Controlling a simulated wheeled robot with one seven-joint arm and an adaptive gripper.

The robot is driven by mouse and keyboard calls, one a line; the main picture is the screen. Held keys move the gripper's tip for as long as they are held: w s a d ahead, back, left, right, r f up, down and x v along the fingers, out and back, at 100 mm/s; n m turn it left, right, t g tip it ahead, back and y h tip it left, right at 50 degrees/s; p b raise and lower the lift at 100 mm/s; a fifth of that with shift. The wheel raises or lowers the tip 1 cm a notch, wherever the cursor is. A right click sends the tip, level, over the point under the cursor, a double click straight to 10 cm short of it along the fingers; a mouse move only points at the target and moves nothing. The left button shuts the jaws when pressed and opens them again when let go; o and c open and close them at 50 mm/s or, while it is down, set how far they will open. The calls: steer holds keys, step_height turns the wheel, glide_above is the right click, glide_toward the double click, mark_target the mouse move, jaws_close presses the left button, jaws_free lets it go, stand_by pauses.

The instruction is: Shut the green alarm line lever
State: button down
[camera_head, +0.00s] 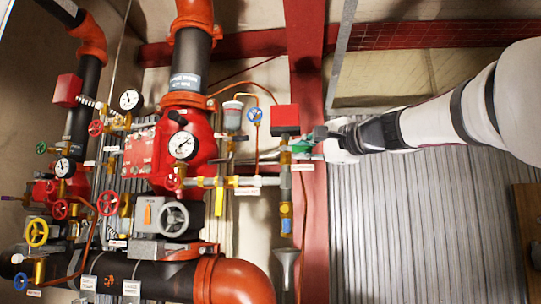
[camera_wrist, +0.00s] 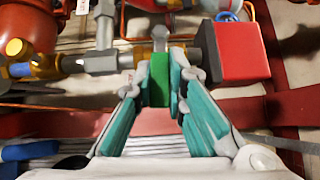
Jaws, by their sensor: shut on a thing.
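The green lever (camera_wrist: 159,78) sits between the two fingers of my gripper (camera_wrist: 160,90) in the wrist view, with a pad against each side of it. It is joined to a grey and brass valve fitting (camera_wrist: 110,63) just beyond the fingertips. In the head view my gripper (camera_head: 318,144) reaches in from the right to the valve, just below the red box (camera_head: 285,117). A bit of green shows there at the fingers (camera_head: 301,146), but most of the lever is hidden. The lever's exact angle to the pipe is hard to tell.
The red box also shows right of the fingers in the wrist view (camera_wrist: 228,52). Left of the valve are a dial gauge (camera_head: 183,146), a blue handwheel (camera_head: 255,115) and a yellow lever (camera_head: 219,200). A funnel (camera_head: 286,262) hangs below. A red post (camera_head: 311,230) stands behind.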

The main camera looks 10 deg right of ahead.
steer(key=shift+s+r+n+g+p, duration=0.1)
steer(key=shift+r+n+g+p, duration=0.2)
steer(key=shift+p, duration=0.3)
steer(key=shift+f, duration=0.1)
steer(key=c, duration=1.6)
jaws_free()
steer(key=v, duration=1.1)
steer(key=shift+s, duration=0.4)
